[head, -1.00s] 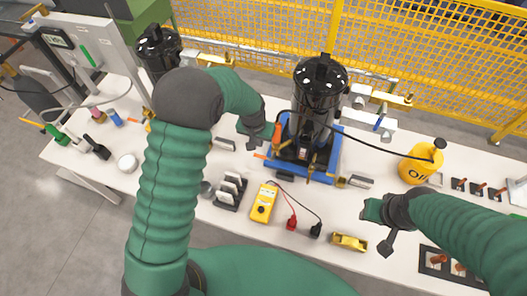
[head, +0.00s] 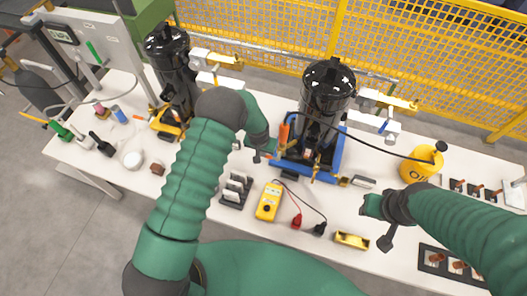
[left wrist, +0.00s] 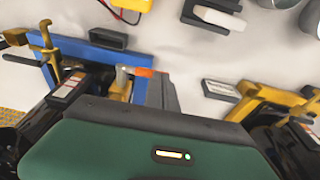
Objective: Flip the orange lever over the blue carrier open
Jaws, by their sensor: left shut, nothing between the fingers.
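The blue carrier (head: 289,172) sits on the table beneath a black compressor (head: 325,95). A small orange lever end (head: 268,155) sticks out at its left side, and an upright orange piece (head: 284,132) stands beside the compressor. My left gripper (head: 259,152) is shut and empty, close to the carrier's left side. In the left wrist view the orange tip (left wrist: 140,72) shows right by the grey fingers (left wrist: 158,92); whether they touch it I cannot tell. The carrier (left wrist: 90,62) lies beside it. My right gripper (head: 371,206) hangs over the table at the right; its jaw state is unclear.
A second black compressor (head: 170,65) stands at the left. A yellow meter (head: 268,200) with red and black leads and a dark rack (head: 236,190) lie in front. A yellow oil can (head: 422,165) is at the right; a black hose crosses to it. A yellow fence (head: 450,60) runs behind.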

